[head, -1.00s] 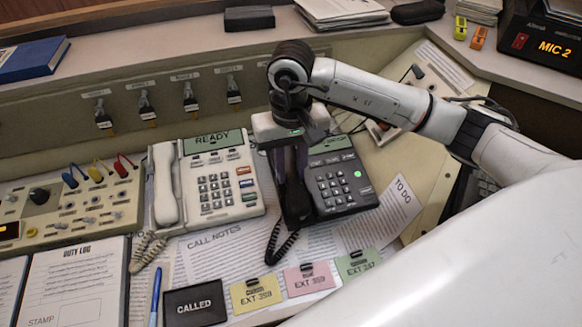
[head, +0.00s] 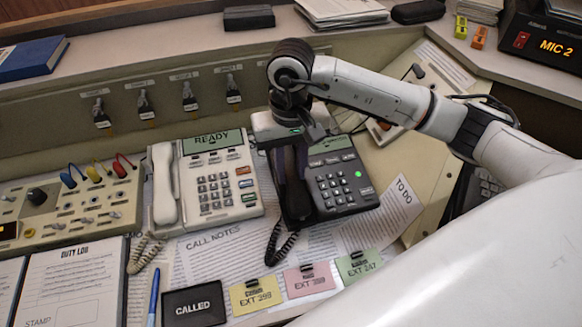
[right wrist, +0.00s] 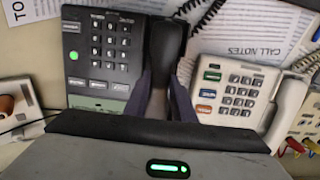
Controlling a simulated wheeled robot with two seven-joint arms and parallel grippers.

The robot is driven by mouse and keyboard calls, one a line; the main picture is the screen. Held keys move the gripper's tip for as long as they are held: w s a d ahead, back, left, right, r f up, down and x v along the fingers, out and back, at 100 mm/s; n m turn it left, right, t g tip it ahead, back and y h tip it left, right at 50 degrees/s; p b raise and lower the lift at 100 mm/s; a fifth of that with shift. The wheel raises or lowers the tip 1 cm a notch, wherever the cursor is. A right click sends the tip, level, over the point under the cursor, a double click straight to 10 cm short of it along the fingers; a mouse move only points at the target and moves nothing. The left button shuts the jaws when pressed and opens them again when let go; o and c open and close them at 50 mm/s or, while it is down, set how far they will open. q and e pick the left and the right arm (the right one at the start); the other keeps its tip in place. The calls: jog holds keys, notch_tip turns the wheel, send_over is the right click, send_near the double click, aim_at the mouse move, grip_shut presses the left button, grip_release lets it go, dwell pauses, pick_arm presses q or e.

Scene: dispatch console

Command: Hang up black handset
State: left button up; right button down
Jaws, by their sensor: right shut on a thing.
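The black desk phone (head: 342,183) stands right of the cream phone, with its keypad and a lit green button showing. My right gripper (head: 291,160) is above the left side of the black phone, shut on the black handset (head: 294,200). The handset lies lengthwise along the cradle side, and its coiled cord (head: 281,243) hangs toward the front. In the right wrist view, the handset (right wrist: 166,45) runs out from between the fingers (right wrist: 163,95) beside the keypad. The cradle is hidden under the handset; I cannot tell whether it is fully seated. My left gripper is not in view.
The cream phone (head: 219,182) with its own handset (head: 164,186) stands close to the left. Ext cards, a CALLED plate (head: 194,303) and papers lie in front. The switch panel (head: 70,208) is at the left. My right arm crosses the right side.

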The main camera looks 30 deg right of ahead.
jog(key=shift+f+b, duration=0.3)
jog(key=shift+b, duration=0.15)
jog(key=c, duration=0.9)
grip_release()
jog(key=shift+s+a+r+p, duration=0.15)
jog(key=shift+r+p, duration=0.45)
jog(key=shift+r, duration=0.55)
jog(key=shift+s+d+r+p, duration=0.15)
jog(key=shift+r+p, duration=0.45)
jog(key=shift+r, duration=0.6)
jog(key=shift+s+a+r+p, duration=0.1)
jog(key=shift+s+r+p, duration=0.1)
jog(key=shift+r+p, duration=0.7)
jog(key=shift+r+b, duration=0.2)
jog(key=shift+b, duration=0.1)
